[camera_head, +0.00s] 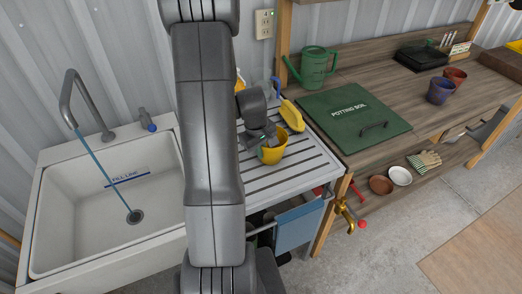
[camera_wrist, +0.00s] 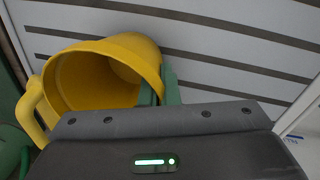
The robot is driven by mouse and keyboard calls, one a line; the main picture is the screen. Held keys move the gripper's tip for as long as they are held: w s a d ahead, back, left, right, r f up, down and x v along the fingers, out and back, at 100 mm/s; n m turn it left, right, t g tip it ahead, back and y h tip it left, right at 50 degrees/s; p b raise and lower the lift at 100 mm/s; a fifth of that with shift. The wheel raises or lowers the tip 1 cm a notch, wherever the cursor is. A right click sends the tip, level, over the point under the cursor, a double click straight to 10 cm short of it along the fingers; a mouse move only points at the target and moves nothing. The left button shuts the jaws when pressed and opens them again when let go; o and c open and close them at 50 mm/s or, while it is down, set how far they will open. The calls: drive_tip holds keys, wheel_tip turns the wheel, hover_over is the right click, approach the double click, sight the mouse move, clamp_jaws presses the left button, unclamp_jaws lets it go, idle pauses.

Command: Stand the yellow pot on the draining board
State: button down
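The yellow pot (camera_head: 273,151) is at the slatted draining board (camera_head: 285,184), right of my arm. In the wrist view the yellow pot (camera_wrist: 120,62) lies tilted, its open mouth showing and a yellow loop like a handle at its left. My gripper (camera_head: 262,146) is at the pot's near left side. In the wrist view the green fingertips of my gripper (camera_wrist: 158,92) sit on either side of the pot's wall near the rim, shut on it. Whether the pot's underside touches the slats cannot be told.
A yellow item with a blue end (camera_head: 291,115) stands close behind the pot. A white sink (camera_head: 50,215) lies left. A green potting-soil lid (camera_head: 352,122) and green watering can (camera_head: 315,68) are on the wooden bench right. The board's front slats are clear.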

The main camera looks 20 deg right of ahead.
drive_tip(key=shift+f, duration=0.1)
drive_tip(key=shift+f, duration=0.15)
drive_tip(key=c, duration=1.7)
unclamp_jaws()
drive_tip(key=shift+w+r, duration=0.1)
drive_tip(key=shift+r, duration=0.6)
drive_tip(key=r, duration=0.3)
drive_tip(key=a+r, duration=0.1)
drive_tip(key=r, duration=0.7)
drive_tip(key=shift+s+a+b, duration=0.3)
drive_tip(key=shift+s+b, duration=0.1)
